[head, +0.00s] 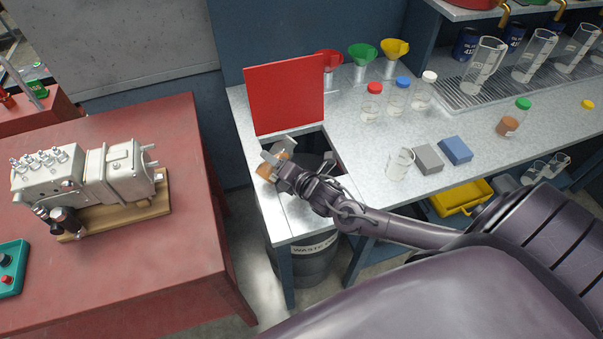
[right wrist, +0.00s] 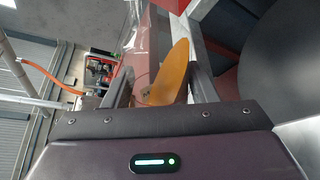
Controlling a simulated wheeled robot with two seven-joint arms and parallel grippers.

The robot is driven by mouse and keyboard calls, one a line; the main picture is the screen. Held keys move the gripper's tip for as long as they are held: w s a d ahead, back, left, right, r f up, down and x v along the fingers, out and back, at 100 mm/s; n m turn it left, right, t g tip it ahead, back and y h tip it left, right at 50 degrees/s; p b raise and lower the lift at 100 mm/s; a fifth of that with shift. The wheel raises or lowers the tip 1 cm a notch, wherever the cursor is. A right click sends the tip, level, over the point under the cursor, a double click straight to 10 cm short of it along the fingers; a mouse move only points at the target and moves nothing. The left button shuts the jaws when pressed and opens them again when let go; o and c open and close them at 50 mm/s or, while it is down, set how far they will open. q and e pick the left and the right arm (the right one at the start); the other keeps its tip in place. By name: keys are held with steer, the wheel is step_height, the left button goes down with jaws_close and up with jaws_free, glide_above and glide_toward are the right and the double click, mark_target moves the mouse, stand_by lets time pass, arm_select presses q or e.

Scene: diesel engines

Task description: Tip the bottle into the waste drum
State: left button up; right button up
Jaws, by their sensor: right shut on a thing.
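My right gripper (head: 279,168) is shut on a clear bottle (head: 272,171) with orange-brown liquid, at the left edge of the bench opening. In the right wrist view, the liquid (right wrist: 172,75) shows as a slanted orange shape between the fingers; the bottle looks tilted. Its mouth cannot be made out. The waste drum (head: 312,266) is a dark, labelled drum under the bench, below the square opening; its inside is mostly hidden. A red lid (head: 287,95) stands raised behind the opening. My left gripper is not in view.
A glass beaker (head: 399,164), a grey block (head: 429,159) and a blue block (head: 456,150) stand right of the opening. Capped bottles and coloured funnels (head: 362,54) are behind. A red table (head: 180,255) with a grey machine is at the left, across a gap.

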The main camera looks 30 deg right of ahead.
steer(key=shift+d+f, duration=0.1)
steer(key=shift+f, duration=0.05)
steer(key=shift+m, duration=0.4)
steer(key=shift+y, duration=0.3)
steer(key=shift+f+m, duration=0.1)
steer(key=shift+m, duration=0.2)
steer(key=shift+w+d+f+m+g+y, duration=0.2)
steer(key=shift+d+m+g+y, duration=0.1)
steer(key=shift+d+m, duration=0.35)
stand_by(0.5)
steer(key=shift+f+m+y, duration=0.15)
steer(key=shift+m+y, duration=0.15)
steer(key=shift+m, duration=0.45)
stand_by(0.5)
steer(key=shift+w+d+r+m+p, duration=0.1)
steer(key=shift+d+r+m+p, duration=0.15)
steer(key=shift+r+m+p, duration=0.5)
stand_by(0.8)
steer(key=shift+d+f+m+y, duration=0.25)
steer(key=shift+f+m+y, duration=0.2)
steer(key=shift+m+y, duration=0.15)
stand_by(1.0)
steer(key=shift+w+d+r+m+g, duration=0.1)
steer(key=shift+d+r+m+g, duration=0.1)
steer(key=shift+r+m+g, duration=0.15)
stand_by(0.6)
